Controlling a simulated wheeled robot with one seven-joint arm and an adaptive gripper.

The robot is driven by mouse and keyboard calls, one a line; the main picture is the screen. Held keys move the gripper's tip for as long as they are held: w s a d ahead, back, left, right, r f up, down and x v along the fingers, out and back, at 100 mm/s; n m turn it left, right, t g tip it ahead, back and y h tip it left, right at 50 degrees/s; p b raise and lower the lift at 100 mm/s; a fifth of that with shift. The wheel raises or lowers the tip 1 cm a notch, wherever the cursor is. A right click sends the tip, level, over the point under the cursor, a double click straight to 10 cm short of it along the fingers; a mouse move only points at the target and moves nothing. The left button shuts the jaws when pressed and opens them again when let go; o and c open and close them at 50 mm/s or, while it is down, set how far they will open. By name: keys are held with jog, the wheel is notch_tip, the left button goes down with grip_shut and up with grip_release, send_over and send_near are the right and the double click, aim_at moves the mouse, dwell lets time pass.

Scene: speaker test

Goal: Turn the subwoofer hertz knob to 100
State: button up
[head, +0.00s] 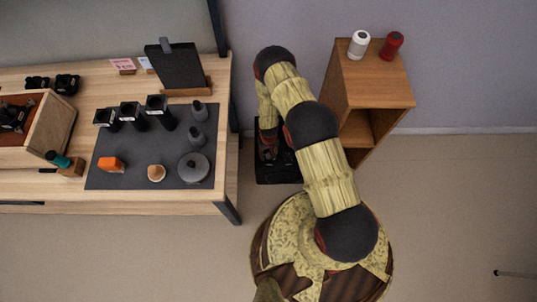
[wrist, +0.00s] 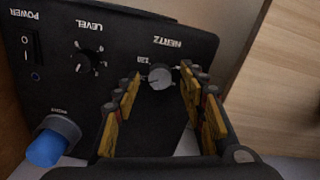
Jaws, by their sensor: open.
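The subwoofer's black control panel (wrist: 110,35) fills much of the wrist view, its lettering upside down or tilted. The grey round hertz knob (wrist: 160,77) sits under the HERTZ label, with a small number that looks like 120 beside it. My gripper (wrist: 162,83) is open, with one yellow-padded finger on each side of the knob. A gap shows between the knob and both fingers. I cannot tell the knob's exact setting. In the head view the black subwoofer (head: 277,172) stands on the floor, partly hidden by my arm.
The panel also has a level knob (wrist: 83,64), a power switch (wrist: 31,52) and a blue plug (wrist: 47,148). A wooden table (head: 222,120) stands on the left.

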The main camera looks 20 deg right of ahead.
notch_tip(320, 180, up, 11)
jog(key=shift+r, duration=0.2)
dwell(0.3)
dwell(0.4)
jog(key=shift+s, duration=0.1)
jog(key=s+r+g, duration=0.1)
jog(key=s+g, duration=0.2)
jog(key=s, duration=0.5)
jog(key=s+r+t, duration=0.3)
jog(key=s+r, duration=0.1)
jog(key=r, duration=1.6)
jog(key=s+r+t, duration=0.2)
jog(key=s+r, duration=0.3)
jog(key=r, duration=1.6)
jog(key=s+r+t, duration=0.3)
jog(key=s+r, duration=0.1)
jog(key=r, duration=1.7)
jog(key=shift+s+r+n+t, duration=0.2)
jog(key=shift+s+n+t, duration=0.1)
jog(key=shift+s, duration=0.1)
jog(key=shift+f, duration=0.1)
